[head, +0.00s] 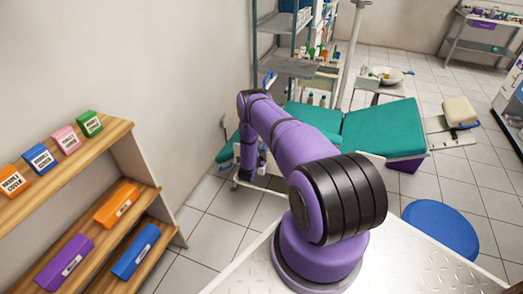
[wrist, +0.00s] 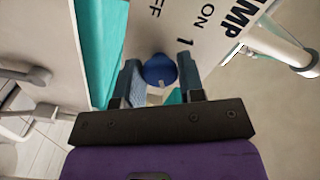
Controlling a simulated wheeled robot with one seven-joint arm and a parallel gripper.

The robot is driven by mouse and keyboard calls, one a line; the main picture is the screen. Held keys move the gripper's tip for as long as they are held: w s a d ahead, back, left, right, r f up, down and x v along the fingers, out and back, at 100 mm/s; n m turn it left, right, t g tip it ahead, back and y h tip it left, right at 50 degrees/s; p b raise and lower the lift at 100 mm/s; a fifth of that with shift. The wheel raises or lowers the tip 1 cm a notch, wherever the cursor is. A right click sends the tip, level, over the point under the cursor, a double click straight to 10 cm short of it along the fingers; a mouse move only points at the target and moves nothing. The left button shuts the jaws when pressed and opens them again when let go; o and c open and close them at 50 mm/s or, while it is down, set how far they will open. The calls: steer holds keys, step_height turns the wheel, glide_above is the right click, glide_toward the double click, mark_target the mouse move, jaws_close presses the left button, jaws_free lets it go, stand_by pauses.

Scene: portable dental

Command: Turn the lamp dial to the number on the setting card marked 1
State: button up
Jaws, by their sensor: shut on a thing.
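In the wrist view, the lamp dial (wrist: 160,68) is a round blue knob with a pale pointer mark at its near edge. It sits at the edge of a pale panel (wrist: 205,22) that bears the dark letters "MP", "ON", "FF" and a "1". My gripper (wrist: 159,74) has one finger on each side of the knob and is shut on it. The fingers hide the knob's sides, and I cannot read which number it points to. In the head view my arm hides the dial. I cannot make out a setting card in either view.
A green padded chair (head: 385,128) stands beyond my arm, with a metal shelf rack (head: 290,66) behind it. A wooden shelf (head: 60,180) with several labelled coloured boxes is at left. A blue round stool (head: 440,228) is at right. A white pole (wrist: 285,48) is beside the panel.

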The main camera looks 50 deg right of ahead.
steer(key=o, duration=0.9)
steer(key=v, duration=1)
steer(key=shift+s+a+f, duration=0.1)
steer(key=shift+s+a, duration=0.1)
steer(key=shift+a, duration=0.15)
